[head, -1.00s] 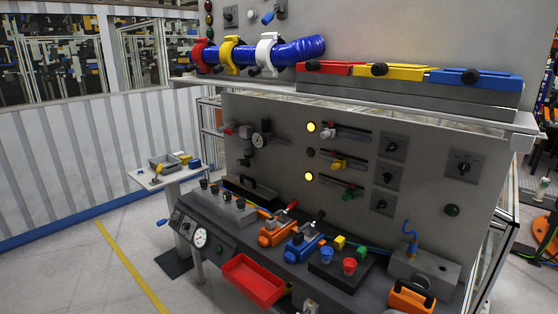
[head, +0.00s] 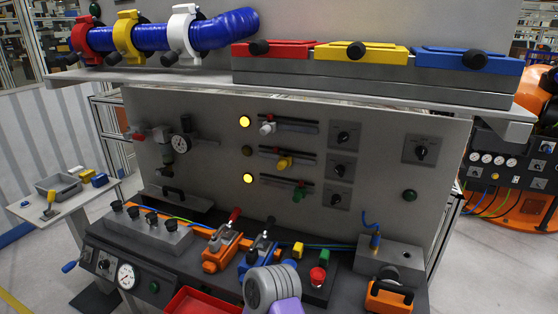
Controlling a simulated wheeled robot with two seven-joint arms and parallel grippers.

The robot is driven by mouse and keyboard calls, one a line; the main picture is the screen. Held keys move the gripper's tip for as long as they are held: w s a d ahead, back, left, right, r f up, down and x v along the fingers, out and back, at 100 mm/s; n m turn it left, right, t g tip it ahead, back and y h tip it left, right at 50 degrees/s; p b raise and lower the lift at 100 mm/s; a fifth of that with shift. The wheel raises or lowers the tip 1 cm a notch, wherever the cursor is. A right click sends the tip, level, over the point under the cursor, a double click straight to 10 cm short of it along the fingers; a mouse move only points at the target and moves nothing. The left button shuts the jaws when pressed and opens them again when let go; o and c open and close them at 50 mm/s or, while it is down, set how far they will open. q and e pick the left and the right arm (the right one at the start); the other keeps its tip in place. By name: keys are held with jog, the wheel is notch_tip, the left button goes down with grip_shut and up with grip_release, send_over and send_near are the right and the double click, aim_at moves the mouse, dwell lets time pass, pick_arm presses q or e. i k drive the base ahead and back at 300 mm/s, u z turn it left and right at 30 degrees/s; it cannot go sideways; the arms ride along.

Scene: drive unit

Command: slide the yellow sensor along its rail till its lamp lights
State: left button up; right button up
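The yellow sensor (head: 284,162) sits on the middle of three short dark rails (head: 304,155) on the grey upright panel, a little left of the rail's middle. The lamp (head: 247,151) at the left of this rail is dark. The white sensor (head: 268,128) is on the rail above and the green sensor (head: 299,195) on the rail below. The upper lamp (head: 245,121) and the lower lamp (head: 248,178) glow yellow. Neither gripper shows. A grey and purple part at the bottom middle looks like my own arm, with no fingers visible.
Dark knobs (head: 344,135) stand right of the rails. Below, the bench holds orange and blue clamps, a red button (head: 318,275) and an orange-handled item (head: 388,296). The panel front is clear.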

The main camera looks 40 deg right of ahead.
aim_at(285, 160)
jog(key=z, duration=0.65)
jog(key=i, duration=0.7)
jog(key=z, duration=0.7)
